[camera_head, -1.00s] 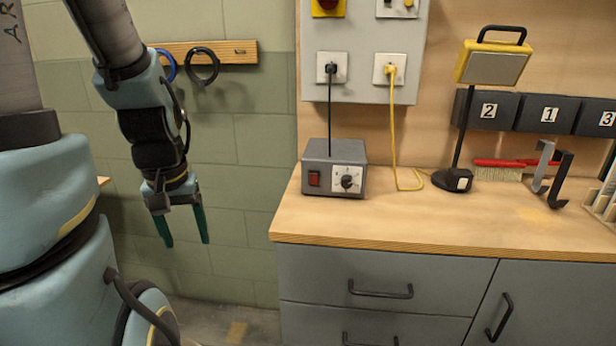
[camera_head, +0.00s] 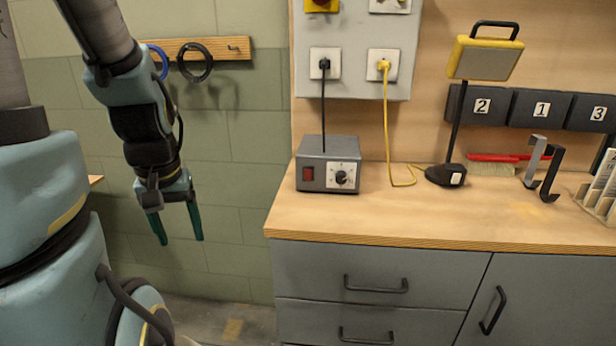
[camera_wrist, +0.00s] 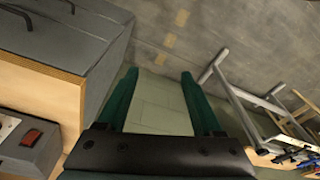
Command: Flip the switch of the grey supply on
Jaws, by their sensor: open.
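The grey supply (camera_head: 332,164) is a small box on the wooden worktop near its left end. Its red switch (camera_head: 308,174) is on the left of the front face, beside a white dial plate with a black knob (camera_head: 341,177). My gripper (camera_head: 177,240) hangs left of the worktop, fingers pointing down, open and empty, apart from the supply. In the wrist view, my gripper's green fingers (camera_wrist: 156,88) are spread with nothing between them. The supply (camera_wrist: 40,155) and its red switch (camera_wrist: 31,138) show at the lower left there. I cannot tell the switch's position.
A black cord (camera_head: 323,105) rises from the supply to a wall socket. A yellow cable (camera_head: 387,130) hangs to its right. The worktop before the supply (camera_head: 330,215) is clear.

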